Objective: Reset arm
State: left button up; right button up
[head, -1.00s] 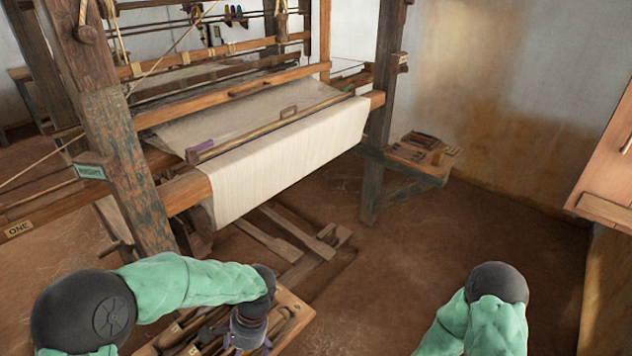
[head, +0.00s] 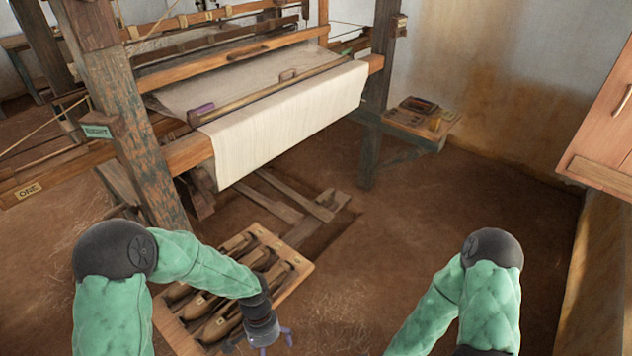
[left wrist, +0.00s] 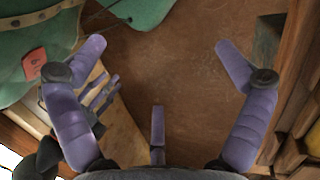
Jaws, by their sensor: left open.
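My left arm comes in from the left in the head view. Its gripper (head: 275,340) is at the bottom edge, beside the lower right side of the shuttle tray. In the left wrist view the left gripper (left wrist: 158,60) has its purple fingers spread wide with nothing between them, above brown floor. My right arm (head: 465,295) is bent, with its elbow up at the lower right of the head view. Its gripper is outside that view. Small purple finger-like parts (left wrist: 105,95) show behind the left finger in the left wrist view; they may belong to the right gripper, and their state is unclear.
A wooden tray (head: 302,263) of several shuttles lies below the loom. The loom holds cream cloth (head: 285,125); its post (head: 130,130) stands near my left arm. A side shelf (head: 405,122) holds small items. A wooden cabinet (head: 605,125) is at right. Floor between my arms is clear.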

pick_arm(q)
jog(key=s+d+f+n+t+h, duration=0.1)
jog(key=s+f+n, duration=0.2)
jog(key=f, duration=0.3)
jog(key=s+d+f+n+t+h, duration=0.1)
jog(key=s+f+n+t, duration=0.1)
jog(key=f+n, duration=0.3)
jog(key=shift+s+d+f+t+h, duration=0.15)
jog(key=shift+s+f+t+h, duration=0.15)
jog(key=shift+s+f+h, duration=0.15)
